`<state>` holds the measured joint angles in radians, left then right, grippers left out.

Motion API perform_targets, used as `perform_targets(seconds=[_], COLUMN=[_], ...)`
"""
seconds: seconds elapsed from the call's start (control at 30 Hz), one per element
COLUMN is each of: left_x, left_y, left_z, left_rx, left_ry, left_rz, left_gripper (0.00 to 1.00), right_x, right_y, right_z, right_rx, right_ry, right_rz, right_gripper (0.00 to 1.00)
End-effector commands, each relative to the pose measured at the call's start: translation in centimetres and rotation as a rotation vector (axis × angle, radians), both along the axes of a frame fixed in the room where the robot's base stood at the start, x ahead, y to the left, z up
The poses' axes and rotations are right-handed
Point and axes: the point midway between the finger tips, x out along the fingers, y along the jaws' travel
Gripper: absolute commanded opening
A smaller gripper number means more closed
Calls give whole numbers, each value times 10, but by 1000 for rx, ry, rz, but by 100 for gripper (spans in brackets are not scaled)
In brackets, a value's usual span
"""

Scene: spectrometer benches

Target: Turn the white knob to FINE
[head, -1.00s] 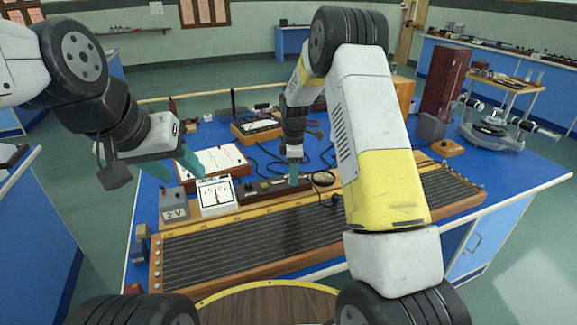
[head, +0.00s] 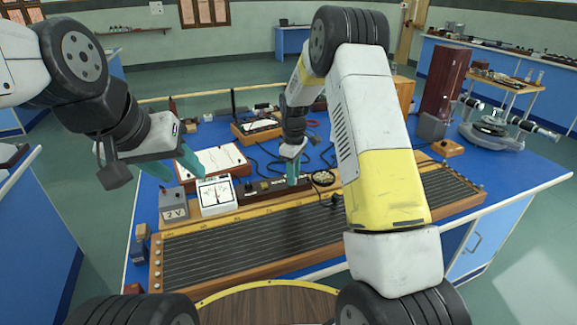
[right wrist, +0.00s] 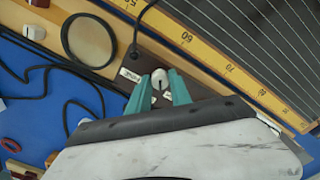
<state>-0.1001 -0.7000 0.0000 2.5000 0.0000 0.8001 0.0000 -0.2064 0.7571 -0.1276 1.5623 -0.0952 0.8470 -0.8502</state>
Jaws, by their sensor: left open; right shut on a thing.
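The white knob (right wrist: 159,80) sits on a dark brown box, which shows in the head view (head: 262,190) behind the long wire board. In the right wrist view my right gripper (right wrist: 159,88) has its teal fingers on either side of the knob, shut on it. A small white label (right wrist: 130,75) lies beside the knob; its lettering is too small to read surely. In the head view my right gripper (head: 292,178) points down at the box and hides the knob. My left gripper (head: 192,164) is open and empty above the left part of the bench.
The slanted wire board (head: 250,240) with a yellow scale lies in front. A white meter (head: 215,194) and a grey 2 V box (head: 173,205) stand left of the brown box.

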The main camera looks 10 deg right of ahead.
Motion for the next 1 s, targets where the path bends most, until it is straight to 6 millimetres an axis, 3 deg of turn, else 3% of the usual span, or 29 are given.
perform_targets(seconds=[1.0], left_x=[0], left_y=[0], left_z=[0], left_rx=[0], left_ry=[0], left_rz=[0], left_gripper=[46], right_x=[0], right_y=[1], right_z=[2], right_rx=[1], right_ry=[-3], right_rz=[-964], right_gripper=[0])
